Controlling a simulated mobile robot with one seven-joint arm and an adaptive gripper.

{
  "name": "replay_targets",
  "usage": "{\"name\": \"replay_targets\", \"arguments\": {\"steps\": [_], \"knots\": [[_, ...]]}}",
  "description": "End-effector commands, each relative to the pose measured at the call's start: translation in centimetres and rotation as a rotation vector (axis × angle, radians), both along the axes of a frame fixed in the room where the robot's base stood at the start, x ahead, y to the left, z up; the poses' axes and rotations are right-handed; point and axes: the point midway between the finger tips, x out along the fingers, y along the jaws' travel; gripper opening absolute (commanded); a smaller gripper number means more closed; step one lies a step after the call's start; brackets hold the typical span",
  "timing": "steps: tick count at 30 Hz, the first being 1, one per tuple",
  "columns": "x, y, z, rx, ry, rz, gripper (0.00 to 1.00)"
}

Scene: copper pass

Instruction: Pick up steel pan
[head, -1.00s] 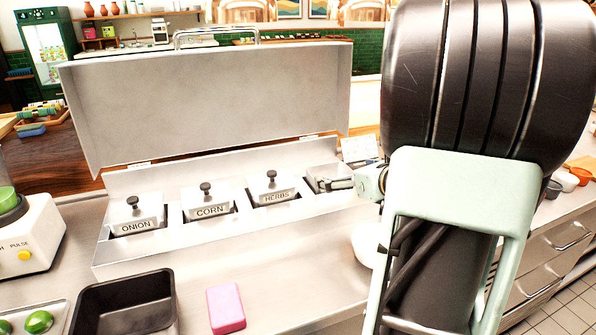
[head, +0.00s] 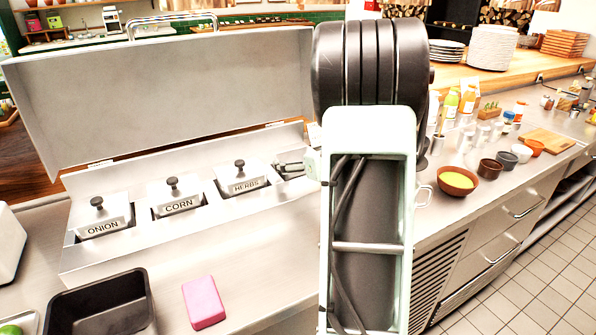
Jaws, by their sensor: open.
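A steel topping rail (head: 165,243) with a raised lid (head: 170,95) stands on the counter. It holds lidded steel inserts labelled ONION (head: 100,226), CORN (head: 178,203) and HERBS (head: 245,184). No separate steel pan shows clearly. A dark empty rectangular pan (head: 100,308) sits at the front left.
A pink sponge (head: 203,302) lies in front of the rail. Right of my arm are a bowl of yellow food (head: 457,182), small bowls, bottles and a cutting board (head: 535,143). Plates (head: 491,47) are stacked on the back shelf. The raised lid stands behind the inserts.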

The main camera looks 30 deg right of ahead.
Motion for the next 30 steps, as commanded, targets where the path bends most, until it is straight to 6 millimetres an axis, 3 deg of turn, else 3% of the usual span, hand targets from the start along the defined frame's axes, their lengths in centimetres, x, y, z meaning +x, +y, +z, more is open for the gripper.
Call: {"name": "replay_targets", "arguments": {"steps": [4, 12, 23, 30], "knots": [[1.31, 0.0, -0.53, 0.0, 0.0, 0.001, 1.0], [1.5, -0.03, -0.54, -0.001, -0.001, 0.001, 1.0], [1.47, -0.03, -0.53, -0.001, -0.001, 0.0, 0.6], [1.48, -0.05, -0.42, -0.001, -0.002, 0.0, 0.6]]}}
